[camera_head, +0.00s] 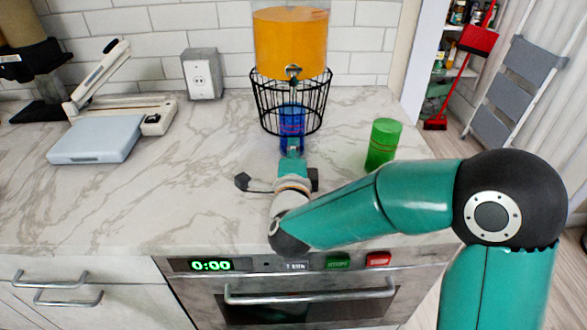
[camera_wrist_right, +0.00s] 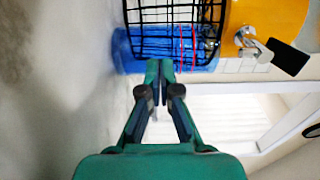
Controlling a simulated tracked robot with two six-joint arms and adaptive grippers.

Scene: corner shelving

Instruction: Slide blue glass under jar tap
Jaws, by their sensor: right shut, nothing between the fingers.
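The blue glass (camera_head: 291,121) stands upright on the counter at the wire stand (camera_head: 262,104), below the jar's tap (camera_head: 293,72). The jar (camera_head: 290,38) holds orange liquid and sits on top of the stand. In the right wrist view the blue glass (camera_wrist_right: 124,52) appears sideways, partly behind the stand's black wires, with the tap (camera_wrist_right: 246,41) to the right. My right gripper (camera_head: 291,156) is shut and empty, its tips (camera_wrist_right: 160,70) right at the near side of the glass. I cannot tell whether they touch it. My left gripper is not in view.
A green glass (camera_head: 383,144) stands on the counter to the right of the stand. The oven (camera_head: 300,290) is below the counter. The middle-left counter is clear.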

